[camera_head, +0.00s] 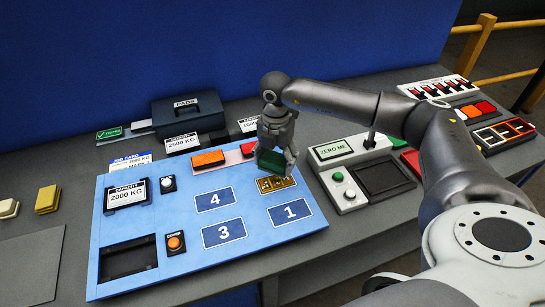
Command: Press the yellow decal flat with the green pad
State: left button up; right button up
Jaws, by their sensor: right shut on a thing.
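The yellow decal (276,184) lies on the blue panel (180,262) near its right edge, above the decal marked 1. My right gripper (273,152) points down over it and is shut on the green pad (271,161). The pad is at the decal's upper edge in the picture and hides part of it. I cannot tell whether the pad touches the decal. My left gripper is not in view.
The panel also holds blue decals 4 (215,199), 3 (224,233) and 1 (290,211), and an orange button (174,242). A grey control box (360,172) stands close at the right. A dark pads box (187,114) stands behind.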

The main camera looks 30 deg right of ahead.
aim_at(276, 182)
jog(key=shift+d+f+b, duration=0.15)
jog(key=shift+f+b, duration=0.2)
jog(key=shift+f, duration=0.3)
jog(key=shift+d+f+b, duration=0.15)
jog(key=shift+f+b, duration=0.2)
jog(key=shift+f, duration=0.25)
jog(key=shift+a+f+b, duration=0.25)
jog(key=shift+f+b, duration=0.6)
jog(key=shift+f, duration=0.85)
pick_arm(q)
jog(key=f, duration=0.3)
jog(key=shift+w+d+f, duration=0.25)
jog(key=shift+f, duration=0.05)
pick_arm(e)
jog(key=shift+d, duration=0.1)
pick_arm(q)
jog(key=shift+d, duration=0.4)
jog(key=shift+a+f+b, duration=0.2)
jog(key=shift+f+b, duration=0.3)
jog(key=shift+b, duration=0.15)
pick_arm(e)
jog(key=shift+f, duration=0.6)
jog(key=shift+s, duration=0.1)
